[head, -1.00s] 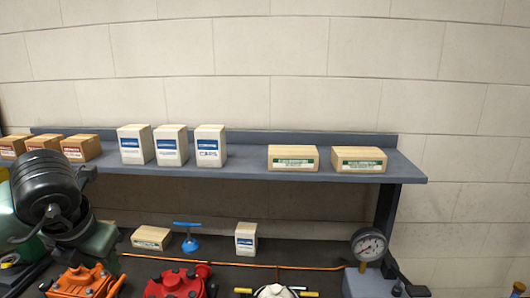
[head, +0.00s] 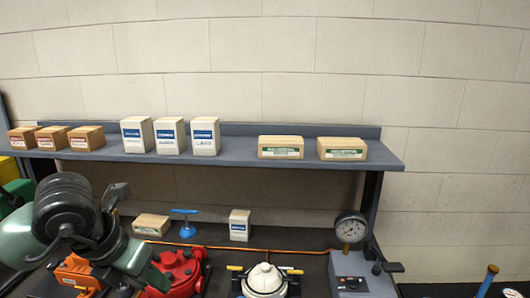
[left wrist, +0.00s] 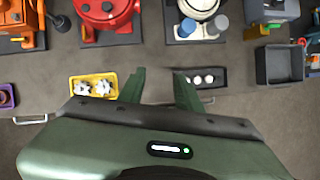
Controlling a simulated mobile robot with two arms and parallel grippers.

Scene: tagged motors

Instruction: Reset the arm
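My left arm reaches in from the left in the head view, with dark round joints and green links. Its gripper (head: 150,274) is low at the left, in front of the red motor (head: 182,270) and right of the orange motor (head: 78,274). In the left wrist view the two green fingers (left wrist: 158,88) are spread apart with nothing between them. They point over the bench front, between a yellow tray (left wrist: 74,95) with white gears and a black tray (left wrist: 221,78) with round white parts. My right gripper is not in view.
A shelf (head: 230,158) carries several boxes. Below it are a small box (head: 151,225), a blue valve-like part (head: 186,228), a white box (head: 240,225), a white motor (head: 264,279) and a pressure gauge (head: 351,228). A grey bin (left wrist: 280,65) stands at the bench's right.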

